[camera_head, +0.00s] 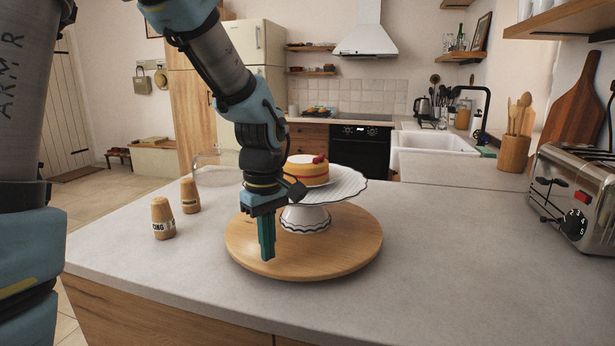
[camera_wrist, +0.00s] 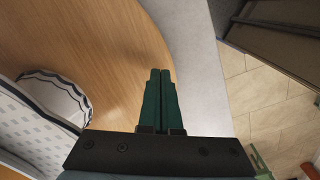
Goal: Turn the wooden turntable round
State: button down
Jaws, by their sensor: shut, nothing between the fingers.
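The round wooden turntable (camera_head: 345,258) lies on the grey counter. A white cake stand (camera_head: 306,219) with a dark wavy rim stands on it and bears a cake (camera_head: 307,170) with a white top and red berries. My gripper (camera_head: 267,256) points down over the front left part of the turntable, with its green fingers shut and empty. In the wrist view, the shut fingers (camera_wrist: 160,75) lie over the turntable (camera_wrist: 110,50) close to its edge. I cannot tell whether the fingertips touch the wood. My gripper hides part of the turntable's left side.
Two small tan jars (camera_head: 163,218) (camera_head: 190,195) stand to the left of the turntable. A toaster (camera_head: 575,195) and a utensil pot (camera_head: 514,153) stand at the right. The counter (camera_head: 450,270) is clear right of the turntable.

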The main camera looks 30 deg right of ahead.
jog(key=shift+f+b, duration=0.4)
jog(key=shift+f, duration=0.25)
jog(key=shift+s+d+r, duration=0.1)
jog(key=shift+s+d, duration=0.3)
jog(key=shift+s, duration=0.05)
jog(key=shift+s+d, duration=0.1)
jog(key=shift+s+d, duration=0.35)
dwell(0.4)
jog(key=shift+r+p, duration=2.1)
jog(key=shift+r, duration=0.4)
